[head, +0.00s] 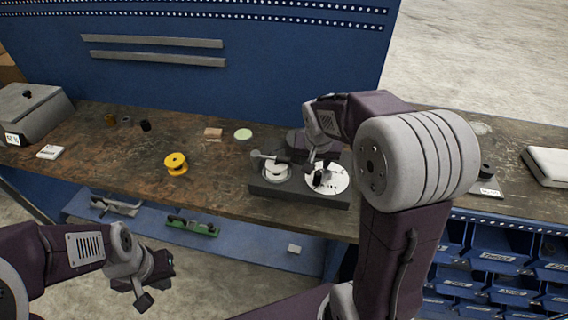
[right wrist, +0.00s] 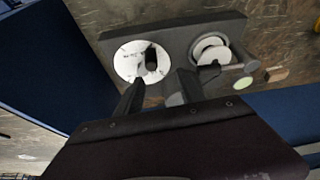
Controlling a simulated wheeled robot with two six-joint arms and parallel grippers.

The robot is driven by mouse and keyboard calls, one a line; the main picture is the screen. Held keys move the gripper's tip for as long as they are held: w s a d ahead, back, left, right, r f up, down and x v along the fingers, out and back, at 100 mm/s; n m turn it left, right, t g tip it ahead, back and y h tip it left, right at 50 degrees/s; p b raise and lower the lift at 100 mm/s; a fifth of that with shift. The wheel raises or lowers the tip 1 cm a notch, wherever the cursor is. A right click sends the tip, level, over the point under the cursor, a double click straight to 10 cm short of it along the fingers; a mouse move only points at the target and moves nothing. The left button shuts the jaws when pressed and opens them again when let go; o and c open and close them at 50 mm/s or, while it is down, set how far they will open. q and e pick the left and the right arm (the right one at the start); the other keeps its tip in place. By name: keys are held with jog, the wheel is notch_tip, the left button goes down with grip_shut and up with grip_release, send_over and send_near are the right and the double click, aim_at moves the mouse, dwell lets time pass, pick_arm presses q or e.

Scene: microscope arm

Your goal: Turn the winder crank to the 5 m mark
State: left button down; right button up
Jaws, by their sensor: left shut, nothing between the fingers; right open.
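The winder, a dark grey base (head: 290,193), lies on the workbench below my right arm. It bears a round white dial (head: 339,180) with dark marks and a smaller pale spool (head: 274,174) to the left. In the right wrist view the dial (right wrist: 127,68) shows a black crank (right wrist: 151,60) standing on it; the mark numbers are too small to read. My right gripper (right wrist: 160,90) is open, its fingers close to the dial's edge with the crank ahead of them. My left gripper (head: 146,292) is shut and empty, away from the bench at lower left.
A grey box (head: 35,110) stands at the far left. Blue bins (head: 500,262) are below the bench at right.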

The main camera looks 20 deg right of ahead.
aim_at(318, 173)
jog(key=x, duration=0.5)
jog(key=s+d+x, duration=0.1)
jog(key=x, duration=0.2)
jog(key=shift+b, duration=0.3)
jog(key=shift+d+f, duration=0.2)
jog(key=shift+f, duration=0.3)
jog(key=shift+w, duration=0.1)
grip_shut()
dwell(0.6)
